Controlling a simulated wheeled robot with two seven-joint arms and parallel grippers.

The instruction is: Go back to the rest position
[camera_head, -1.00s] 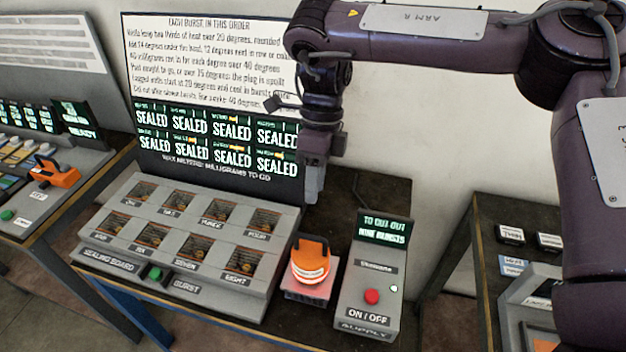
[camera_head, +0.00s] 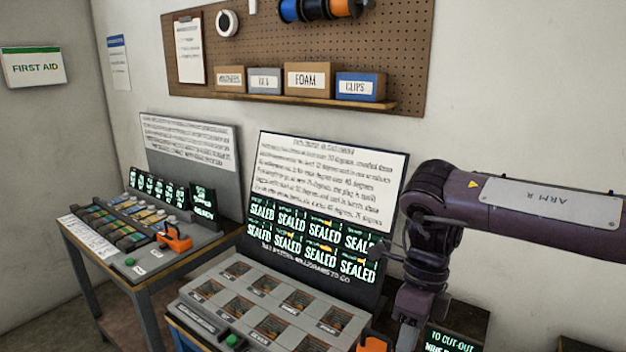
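My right arm, marked ARM R, comes in from the right edge in the head view. Its gripper (camera_head: 408,306) hangs downward over the right end of the sealing board (camera_head: 215,290), near the orange tool (camera_head: 374,343). The fingertips are small and seen edge-on, so I cannot tell whether they are open or shut. Nothing clearly shows held in it. The display behind the board (camera_head: 310,240) reads SEALED in all its cells. The orange tool is mostly cut off by the bottom edge. My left gripper is not in view.
A second bench (camera_head: 130,262) stands at the left with coloured cartridges and an orange-handled tool (camera_head: 174,240). The supply display (camera_head: 450,340) is at the bottom right. A pegboard shelf (camera_head: 310,101) with labelled boxes hangs above. The wall between is clear.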

